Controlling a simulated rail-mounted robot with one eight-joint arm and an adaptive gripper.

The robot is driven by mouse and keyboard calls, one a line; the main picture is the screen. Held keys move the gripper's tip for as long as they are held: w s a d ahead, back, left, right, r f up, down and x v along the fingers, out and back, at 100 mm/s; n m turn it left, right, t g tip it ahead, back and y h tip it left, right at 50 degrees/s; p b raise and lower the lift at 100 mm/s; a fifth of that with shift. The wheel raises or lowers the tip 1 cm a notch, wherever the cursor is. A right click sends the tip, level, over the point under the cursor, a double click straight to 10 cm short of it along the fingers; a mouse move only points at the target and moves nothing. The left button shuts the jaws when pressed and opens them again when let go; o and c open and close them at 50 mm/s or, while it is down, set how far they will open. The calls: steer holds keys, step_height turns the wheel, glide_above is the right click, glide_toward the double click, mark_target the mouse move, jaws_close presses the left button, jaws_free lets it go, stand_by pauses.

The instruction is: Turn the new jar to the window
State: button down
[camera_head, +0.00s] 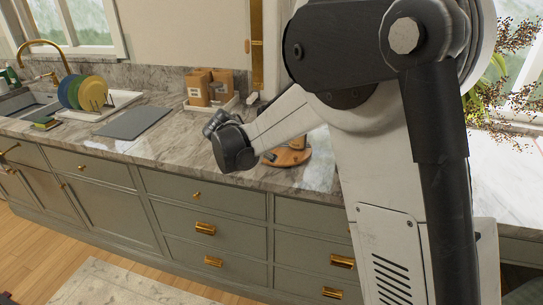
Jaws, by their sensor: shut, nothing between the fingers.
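No jar can be clearly picked out. I cannot tell whether either is the new jar. One window (78,22) is at the upper left, above the sink; another window (533,60) is partly seen at the right edge, behind a plant. My arm fills the middle and right and hides much of the counter. Its dark joint hangs over the counter's front; no gripper fingers can be made out.
Colourful plates (92,93) stand in a rack beside the sink (25,105). A grey mat (135,122) lies on the marble counter (170,140). The counter between mat and board is mostly clear.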

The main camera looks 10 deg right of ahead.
mark_target(293, 161)
steer(key=x, duration=0.8)
steer(key=shift+w+d+r+p, duration=0.2)
steer(key=shift+w+d+p, duration=0.1)
steer(key=shift+w+d, duration=0.8)
steer(key=shift+d, duration=0.4)
